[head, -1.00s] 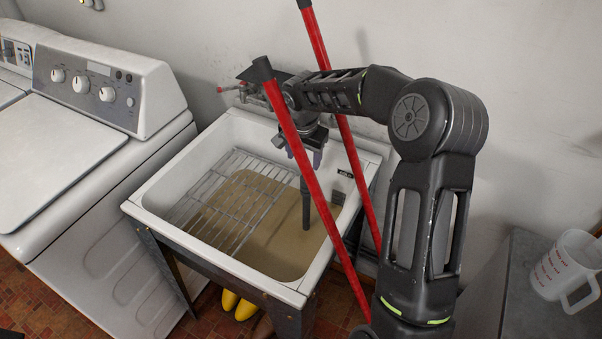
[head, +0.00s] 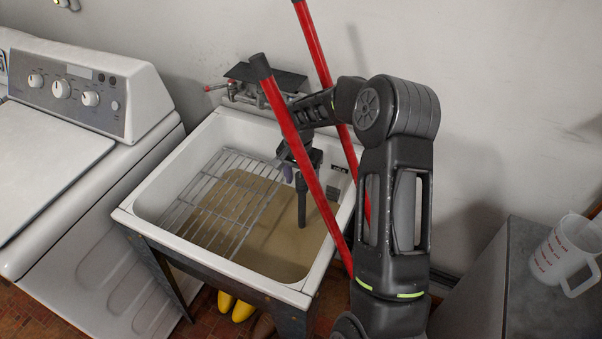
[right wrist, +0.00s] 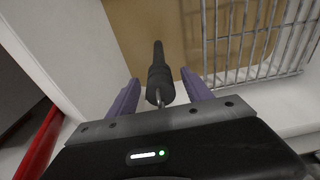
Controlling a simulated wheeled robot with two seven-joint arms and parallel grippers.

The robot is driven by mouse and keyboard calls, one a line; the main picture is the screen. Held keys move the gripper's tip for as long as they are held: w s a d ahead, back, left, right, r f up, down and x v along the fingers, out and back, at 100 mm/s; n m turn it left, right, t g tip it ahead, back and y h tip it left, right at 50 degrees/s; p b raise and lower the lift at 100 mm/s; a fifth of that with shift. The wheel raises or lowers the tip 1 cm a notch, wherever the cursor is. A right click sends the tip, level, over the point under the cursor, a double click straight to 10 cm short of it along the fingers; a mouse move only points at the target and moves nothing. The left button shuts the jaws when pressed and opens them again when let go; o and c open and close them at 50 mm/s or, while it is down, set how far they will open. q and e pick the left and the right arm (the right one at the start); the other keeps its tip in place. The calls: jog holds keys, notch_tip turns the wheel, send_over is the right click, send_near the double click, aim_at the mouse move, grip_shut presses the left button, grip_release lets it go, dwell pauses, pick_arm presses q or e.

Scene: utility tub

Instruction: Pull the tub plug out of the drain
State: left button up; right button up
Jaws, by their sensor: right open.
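The tub plug (head: 302,204) is a tall black stem standing in murky brown water near the right side of the white tub (head: 152,187). Its lower end is hidden under the water. My right gripper (head: 301,174) is over the tub at the top of the stem, pointing down. In the right wrist view the plug (right wrist: 159,78), with a small metal loop on top, lies between the two purple fingers of the open right gripper (right wrist: 160,76). Gaps show on both sides of it. My left gripper is not in view.
A wire rack (head: 207,200) lies across the left part of the tub. Two red poles (head: 297,140) lean beside my right arm, one in front of it. The faucet (head: 250,93) is at the back. A washer (head: 90,150) stands left, a measuring jug (head: 566,255) right.

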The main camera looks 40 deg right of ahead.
send_over(302, 207)
jog(key=w+d, duration=0.1)
notch_tip(302, 207, down, 5)
jog(key=shift+w+r+p, duration=0.1)
jog(key=shift+p, duration=0.25)
grip_shut()
dwell(0.3)
